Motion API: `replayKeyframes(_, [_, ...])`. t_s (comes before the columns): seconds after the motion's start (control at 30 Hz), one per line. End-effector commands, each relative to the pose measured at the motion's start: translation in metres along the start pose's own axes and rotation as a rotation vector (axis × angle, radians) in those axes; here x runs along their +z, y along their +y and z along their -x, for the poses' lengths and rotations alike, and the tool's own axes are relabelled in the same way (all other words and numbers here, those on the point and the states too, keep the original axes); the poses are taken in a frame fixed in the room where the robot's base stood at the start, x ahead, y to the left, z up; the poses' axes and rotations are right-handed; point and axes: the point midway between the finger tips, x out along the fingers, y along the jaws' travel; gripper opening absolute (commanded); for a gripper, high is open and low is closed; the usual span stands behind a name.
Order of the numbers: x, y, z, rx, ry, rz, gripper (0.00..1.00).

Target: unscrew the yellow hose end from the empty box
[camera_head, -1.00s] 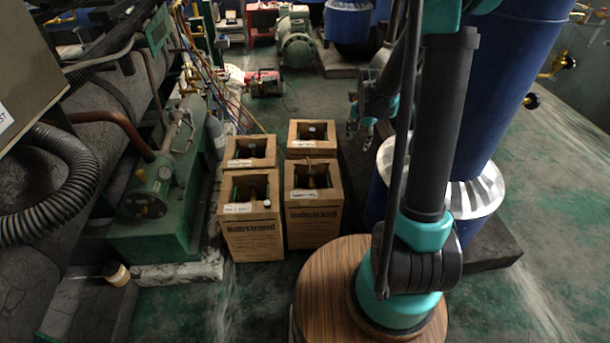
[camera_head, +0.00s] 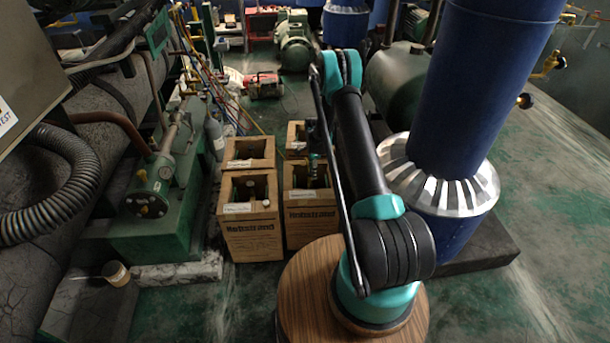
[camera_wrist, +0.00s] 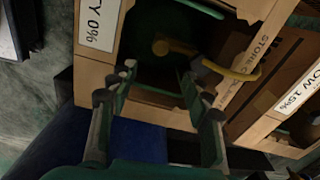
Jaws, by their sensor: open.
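In the wrist view, a cardboard box (camera_wrist: 88,75) carries a label ending in "TY 0%". Its dark opening shows a brass-yellow fitting (camera_wrist: 174,47). A curved yellow hose piece (camera_wrist: 232,72) lies at the box's right edge, beyond the right finger. My gripper (camera_wrist: 162,85) is open, with its two fingers apart over the near rim of the opening and nothing between them. In the head view, my gripper (camera_head: 316,165) is over the front right box (camera_head: 312,222). How the hose joins the fitting is too dark to tell.
A box labelled "LOW 15%" (camera_wrist: 295,95) stands beside it in the wrist view. The head view shows the front left box (camera_head: 252,235), with further boxes behind. A blue column (camera_head: 480,110) stands right of my arm, and green machinery (camera_head: 150,235) stands left.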

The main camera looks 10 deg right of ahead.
Motion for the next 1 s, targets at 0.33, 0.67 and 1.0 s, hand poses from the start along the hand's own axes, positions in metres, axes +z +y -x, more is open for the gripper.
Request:
replayKeyframes(0.33, [0.001,-0.001,-0.032,0.011,0.001,-0.045,0.49])
replayKeyframes(0.67, [0.001,0.000,-0.073,0.010,0.001,-0.043,0.49])
replayKeyframes(1.0, [0.001,0.000,-0.107,0.010,0.000,-0.043,0.49])
